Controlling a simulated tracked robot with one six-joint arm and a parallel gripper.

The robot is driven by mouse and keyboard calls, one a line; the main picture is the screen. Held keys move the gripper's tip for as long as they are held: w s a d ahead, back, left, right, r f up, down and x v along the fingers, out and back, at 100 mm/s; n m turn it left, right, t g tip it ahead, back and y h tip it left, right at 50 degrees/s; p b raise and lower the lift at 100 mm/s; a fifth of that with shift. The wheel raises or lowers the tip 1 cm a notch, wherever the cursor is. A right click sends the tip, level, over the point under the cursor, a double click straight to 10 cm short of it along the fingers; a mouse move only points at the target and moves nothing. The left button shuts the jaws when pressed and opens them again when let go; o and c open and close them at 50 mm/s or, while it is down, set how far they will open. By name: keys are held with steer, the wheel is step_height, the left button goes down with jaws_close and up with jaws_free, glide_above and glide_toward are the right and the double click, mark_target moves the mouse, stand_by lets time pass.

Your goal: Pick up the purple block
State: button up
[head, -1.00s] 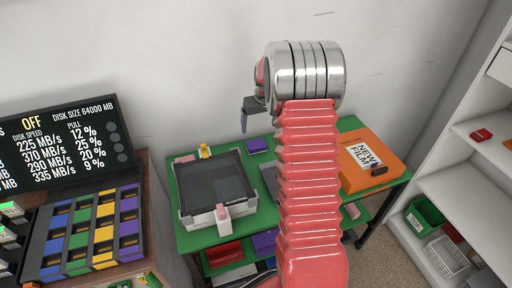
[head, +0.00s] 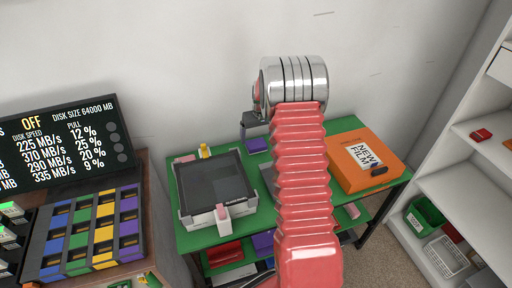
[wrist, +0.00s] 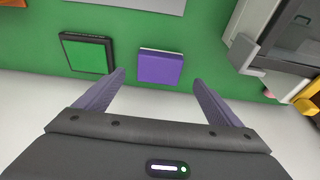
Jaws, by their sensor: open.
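The purple block (wrist: 160,67) is a flat square with a pale far edge. It lies on the green table (wrist: 205,40) near its wall-side edge. In the head view the purple block (head: 257,145) shows just below my gripper. My gripper (wrist: 159,78) is open and empty. Its two purple fingers reach toward the block in the wrist view, one on each side, with gaps between them and it. The fingers do not appear to touch the block. In the head view my gripper (head: 253,127) is partly hidden by my arm.
A black-framed green square (wrist: 88,53) lies close to the block. A grey-white device with a dark screen (head: 216,184) stands on the table's left. An orange box (head: 350,172) stands on the right. The white wall is close behind.

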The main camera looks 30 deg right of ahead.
mark_target(256, 143)
steer(key=shift+x, duration=2.55)
steer(key=shift+c, duration=0.5)
steer(key=c, duration=1.1)
